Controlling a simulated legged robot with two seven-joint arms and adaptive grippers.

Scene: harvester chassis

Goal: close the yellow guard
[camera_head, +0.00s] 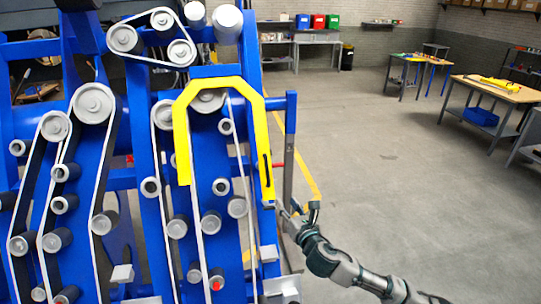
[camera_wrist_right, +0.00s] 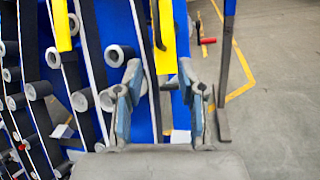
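The yellow guard (camera_head: 261,130) is an arch-shaped frame over the upper pulleys and belts of the blue chassis. Its right leg has a dark slot near the lower end. In the right wrist view, the lower end of that leg (camera_wrist_right: 166,50) shows between the spread fingertips, but I cannot tell whether they touch it. My right gripper (camera_head: 298,210) is just below and right of this end in the head view. In the right wrist view its two fingers (camera_wrist_right: 160,72) are apart with nothing clamped. My left gripper is not in view.
The blue chassis (camera_head: 249,50) carries several grey rollers and belts. A grey upright post (camera_head: 288,170) with a blue top stands close beside the right gripper. Open floor (camera_head: 400,200) lies to the right, with workbenches (camera_head: 500,90) farther back.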

